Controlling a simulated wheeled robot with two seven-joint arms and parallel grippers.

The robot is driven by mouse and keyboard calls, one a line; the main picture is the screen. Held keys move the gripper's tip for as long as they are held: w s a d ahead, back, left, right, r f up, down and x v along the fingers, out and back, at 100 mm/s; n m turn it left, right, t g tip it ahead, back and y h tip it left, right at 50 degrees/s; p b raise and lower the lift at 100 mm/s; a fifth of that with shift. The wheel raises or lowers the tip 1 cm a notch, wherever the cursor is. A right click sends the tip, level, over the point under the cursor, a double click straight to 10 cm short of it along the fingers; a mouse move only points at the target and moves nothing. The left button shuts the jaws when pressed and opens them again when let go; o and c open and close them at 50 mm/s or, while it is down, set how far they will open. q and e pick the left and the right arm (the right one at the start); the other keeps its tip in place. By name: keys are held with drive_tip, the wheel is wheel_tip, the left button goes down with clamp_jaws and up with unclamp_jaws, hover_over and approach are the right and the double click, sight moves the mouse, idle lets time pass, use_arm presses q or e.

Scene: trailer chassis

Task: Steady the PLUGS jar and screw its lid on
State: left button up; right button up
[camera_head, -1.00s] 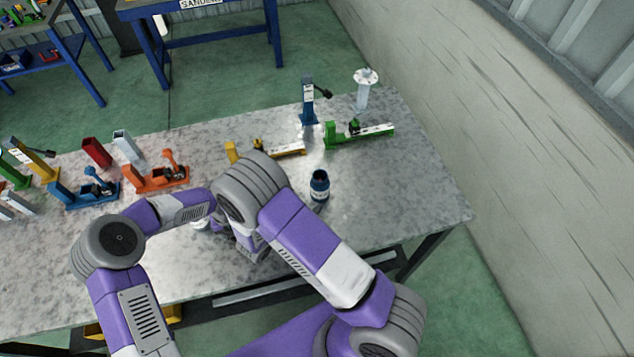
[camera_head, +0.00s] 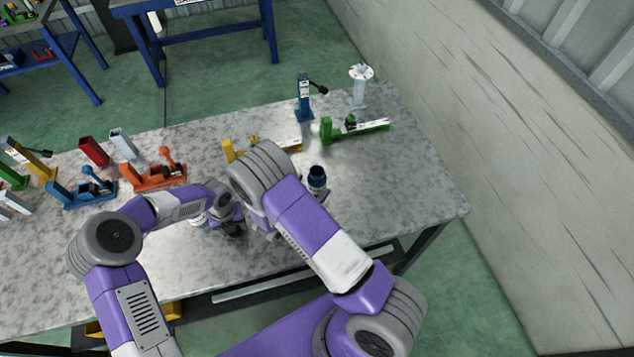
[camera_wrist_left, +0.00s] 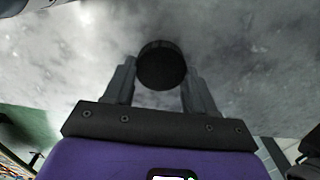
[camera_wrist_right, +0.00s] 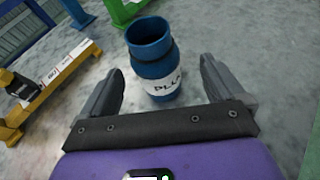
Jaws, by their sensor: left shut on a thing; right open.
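The PLUGS jar (camera_head: 317,180) is a blue jar with a white label, standing upright and open on the table. In the right wrist view the jar (camera_wrist_right: 154,62) shows its open mouth and part of its lettering. My right gripper (camera_wrist_right: 162,70) is open, its fingers on either side of the jar's near side, with gaps visible. My left gripper (camera_wrist_left: 160,68) is shut on a dark round lid (camera_wrist_left: 161,66). In the head view the left gripper (camera_head: 233,228) is left of the jar and the lid cannot be made out; my right arm hides most of the right gripper.
A green fixture (camera_head: 355,129) and a blue upright holder (camera_head: 304,100) stand behind the jar. A yellow fixture (camera_wrist_right: 48,92) lies left of it in the right wrist view. Orange (camera_head: 152,176) and blue tools stand on the left. The table's right side is clear.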

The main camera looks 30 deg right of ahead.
sight(312, 182)
use_arm(q)
drive_tip(key=shift+r+p, duration=0.5)
use_arm(e)
drive_tip(key=x, duration=0.4)
drive_tip(key=shift+w+d+r, duration=0.15)
drive_tip(key=shift+w+r, duration=0.1)
drive_tip(key=shift+w, duration=0.2)
drive_tip(key=shift+w+d+f, duration=0.15)
drive_tip(key=shift+d+f, duration=0.05)
drive_tip(key=shift+d, duration=0.1)
drive_tip(key=c, duration=1.1)
drive_tip(key=shift+r, duration=0.1)
drive_tip(key=shift+c, duration=0.2)
wheel_tip(312, 182, up, 10)
